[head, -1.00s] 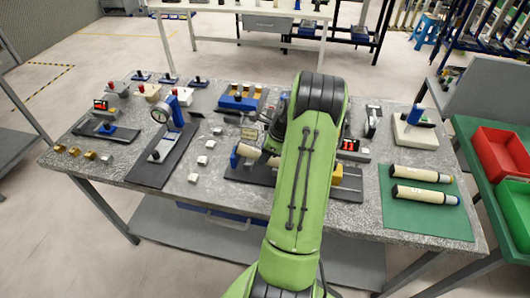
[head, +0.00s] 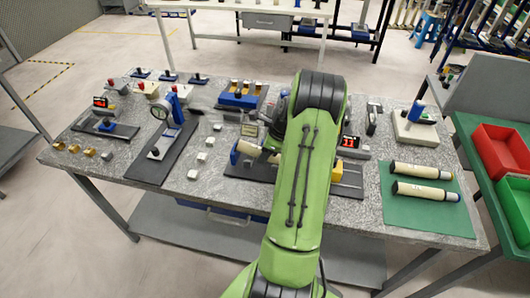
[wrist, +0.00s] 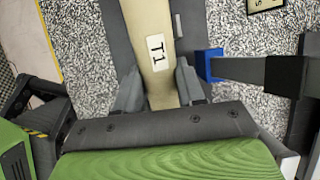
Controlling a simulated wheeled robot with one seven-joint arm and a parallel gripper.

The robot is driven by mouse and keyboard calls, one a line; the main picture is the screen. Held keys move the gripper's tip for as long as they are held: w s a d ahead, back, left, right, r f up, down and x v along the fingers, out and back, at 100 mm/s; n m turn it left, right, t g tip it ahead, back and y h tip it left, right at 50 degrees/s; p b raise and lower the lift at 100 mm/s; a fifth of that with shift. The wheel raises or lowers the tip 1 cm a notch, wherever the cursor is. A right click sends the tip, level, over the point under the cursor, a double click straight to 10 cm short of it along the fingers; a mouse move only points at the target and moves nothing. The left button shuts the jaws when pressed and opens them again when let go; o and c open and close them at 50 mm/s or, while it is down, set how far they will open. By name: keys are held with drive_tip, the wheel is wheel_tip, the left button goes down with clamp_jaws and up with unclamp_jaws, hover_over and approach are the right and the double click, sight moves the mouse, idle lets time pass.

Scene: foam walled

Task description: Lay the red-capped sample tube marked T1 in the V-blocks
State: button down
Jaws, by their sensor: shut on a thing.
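My gripper (wrist: 158,88) is shut on a cream tube (wrist: 150,45) whose label reads T1 in the wrist view. Its fingers press on both sides of the tube below the label. I cannot make out the V-blocks, nor whether the tube touches anything beneath.
Two cream tubes (head: 424,191) lie on a green mat (head: 402,212) at the right. A blue block (wrist: 209,65) on a dark bar stands close right of the tube.

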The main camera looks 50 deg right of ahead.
drive_tip(key=shift+s+a+f, duration=0.2)
drive_tip(key=shift+s+f, duration=0.05)
drive_tip(key=shift+f, duration=0.25)
drive_tip(key=shift+s+a+f, duration=0.15)
drive_tip(key=shift+s+f, duration=0.05)
drive_tip(key=shift+f, duration=0.25)
drive_tip(key=c, duration=1)
unclamp_jaws()
drive_tip(key=shift+w+d, duration=0.1)
drive_tip(key=o, duration=0.4)
drive_tip(key=shift+w+d+f, duration=0.2)
drive_tip(key=shift+w+d, duration=0.25)
drive_tip(key=shift+s+a+r, duration=0.15)
drive_tip(key=shift+a+r, duration=0.1)
drive_tip(key=shift+d+r, duration=0.15)
drive_tip(key=shift+r, duration=0.1)
drive_tip(key=p+v, duration=0.3)
drive_tip(key=v, duration=1.2)
drive_tip(key=shift+r, duration=0.15)
